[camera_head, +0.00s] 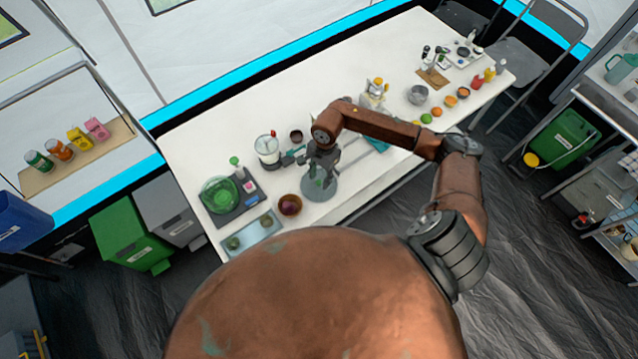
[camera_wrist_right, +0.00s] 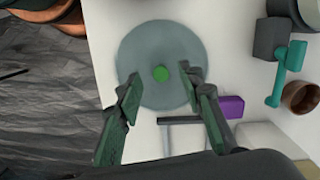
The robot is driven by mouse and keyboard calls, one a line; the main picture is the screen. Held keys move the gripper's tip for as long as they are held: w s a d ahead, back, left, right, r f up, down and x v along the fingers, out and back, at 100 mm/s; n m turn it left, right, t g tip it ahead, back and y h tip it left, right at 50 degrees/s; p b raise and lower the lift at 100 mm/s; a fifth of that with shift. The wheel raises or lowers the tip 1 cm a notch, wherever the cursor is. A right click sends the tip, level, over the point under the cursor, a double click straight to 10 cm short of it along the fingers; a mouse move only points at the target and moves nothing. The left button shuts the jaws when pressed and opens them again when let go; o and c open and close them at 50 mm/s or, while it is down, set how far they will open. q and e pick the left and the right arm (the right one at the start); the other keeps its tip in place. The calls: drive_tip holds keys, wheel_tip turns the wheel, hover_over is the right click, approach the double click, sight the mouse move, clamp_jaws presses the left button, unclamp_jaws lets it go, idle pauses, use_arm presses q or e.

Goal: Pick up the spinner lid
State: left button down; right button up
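The spinner lid (camera_wrist_right: 135,50) is a round, grey, see-through disc with a green knob (camera_wrist_right: 161,73) at its middle. It lies on the white table near the front edge, as the head view also shows (camera_head: 329,192). My right gripper (camera_wrist_right: 163,88) is open, with its two fingers apart on either side of the knob in the wrist picture. It appears to be above the lid; I cannot tell whether it touches. In the head view the right gripper (camera_head: 321,171) hides part of the lid. My left gripper is not in view.
Left of the lid stand a brown bowl (camera_head: 290,205), a green bowl (camera_head: 219,196) on a dark tray, and a clear container (camera_head: 267,151). A purple block (camera_wrist_right: 232,107) and a brown cup (camera_wrist_right: 302,96) show in the wrist view. Fruit and bottles stand farther right.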

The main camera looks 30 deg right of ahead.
drive_tip(key=shift+f, duration=0.9)
clamp_jaws()
